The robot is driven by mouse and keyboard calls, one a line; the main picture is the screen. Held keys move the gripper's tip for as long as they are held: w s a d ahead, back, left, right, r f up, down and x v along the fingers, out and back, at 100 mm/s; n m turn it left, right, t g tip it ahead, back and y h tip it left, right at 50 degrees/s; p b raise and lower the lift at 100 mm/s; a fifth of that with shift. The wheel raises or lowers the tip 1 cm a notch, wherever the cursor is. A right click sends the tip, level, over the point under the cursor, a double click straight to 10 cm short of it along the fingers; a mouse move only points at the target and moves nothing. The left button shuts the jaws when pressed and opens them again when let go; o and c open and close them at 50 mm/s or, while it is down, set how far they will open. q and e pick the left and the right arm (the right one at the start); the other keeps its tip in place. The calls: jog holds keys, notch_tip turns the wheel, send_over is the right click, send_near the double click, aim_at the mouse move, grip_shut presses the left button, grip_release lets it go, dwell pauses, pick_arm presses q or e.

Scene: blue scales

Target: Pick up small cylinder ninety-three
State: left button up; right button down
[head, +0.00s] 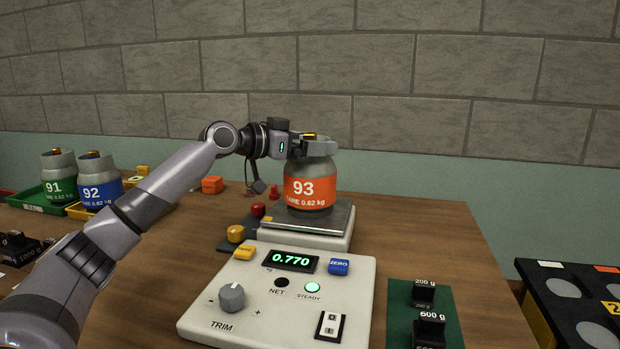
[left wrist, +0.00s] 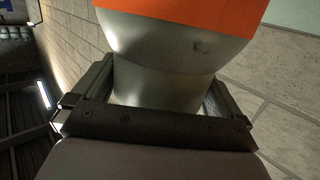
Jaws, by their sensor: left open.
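Small cylinder ninety-three (head: 309,191) is grey with an orange label reading 93. It stands upright on the metal pan of the scale (head: 337,228), whose display reads 0.770. My left gripper (head: 312,147) is at the cylinder's top, coming in from the left. In the left wrist view the open fingers (left wrist: 160,95) stand on either side of the cylinder's pale neck (left wrist: 160,80), with the orange label beyond. I cannot tell whether the fingers touch it. My right gripper is not in view.
Cylinders 91 (head: 58,186) and 92 (head: 97,188) stand in trays at the left. A control panel (head: 290,285) with a knob is in front of the scale. Black weights (head: 428,330) sit on a green mat at the right. A black rack (head: 575,300) is far right.

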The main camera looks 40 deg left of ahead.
pick_arm(q)
jog(key=c, duration=1.4)
jog(key=shift+r, duration=0.2)
jog(key=c, duration=0.3)
